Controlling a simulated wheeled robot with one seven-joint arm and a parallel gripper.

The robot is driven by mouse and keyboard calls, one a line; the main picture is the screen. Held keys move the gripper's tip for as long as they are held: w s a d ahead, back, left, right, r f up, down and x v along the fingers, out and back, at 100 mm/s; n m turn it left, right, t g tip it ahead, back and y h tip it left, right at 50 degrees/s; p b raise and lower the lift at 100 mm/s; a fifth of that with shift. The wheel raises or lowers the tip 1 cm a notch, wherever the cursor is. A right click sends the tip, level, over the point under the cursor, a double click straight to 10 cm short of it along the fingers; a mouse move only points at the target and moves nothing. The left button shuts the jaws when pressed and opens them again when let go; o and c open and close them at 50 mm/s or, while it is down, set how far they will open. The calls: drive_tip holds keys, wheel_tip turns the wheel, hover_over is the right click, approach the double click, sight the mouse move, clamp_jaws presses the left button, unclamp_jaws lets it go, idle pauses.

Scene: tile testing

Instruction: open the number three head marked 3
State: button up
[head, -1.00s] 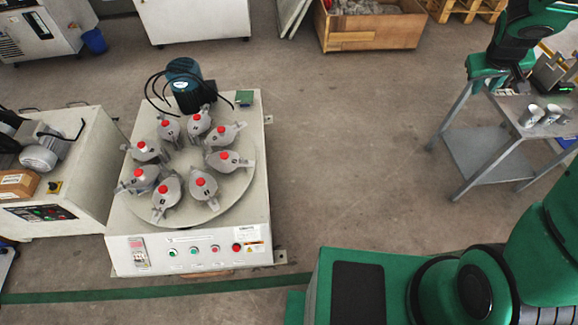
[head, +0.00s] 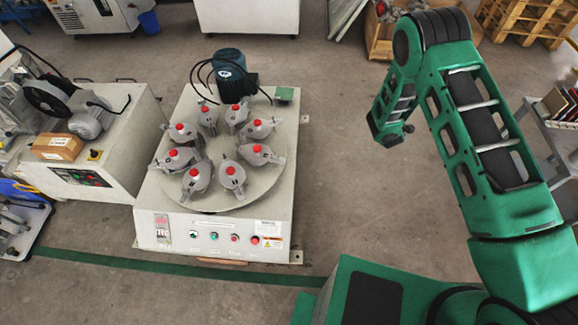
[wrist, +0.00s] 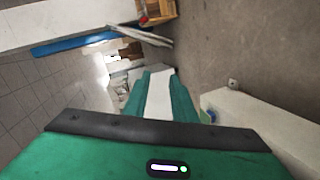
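Several grey heads with red knobs stand in a ring on the round plate (head: 213,202) of the tile testing machine (head: 150,205) in the head view. One is the front-middle head (head: 232,180), another the front-left head (head: 197,182). Their number marks are too small to read, so I cannot tell which one is marked 3. All seem closed. My gripper (head: 391,133) is in the air to the right of the machine, well apart from the heads. Its fingers are not clear in the head view.
A motor (head: 231,75) with black cables stands at the machine's back. A control cabinet (head: 110,170) with a cardboard box (head: 59,147) is on the left.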

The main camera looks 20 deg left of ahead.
drive_tip(key=s+a+f+n+g+y, duration=0.2)
drive_tip(key=s+a+f+n+y, duration=0.75)
drive_tip(key=s+a+f, duration=0.85)
drive_tip(key=s+a+f+n+g+y, duration=0.35)
drive_tip(key=s+f, duration=0.25)
drive_tip(key=s, duration=0.5)
drive_tip(key=x, duration=0.9)
drive_tip(key=shift+w+a+t, duration=0.15)
drive_tip(key=shift+w+t, duration=0.15)
drive_tip(key=shift+t, duration=0.05)
drive_tip(key=shift+c, duration=0.3)
clamp_jaws()
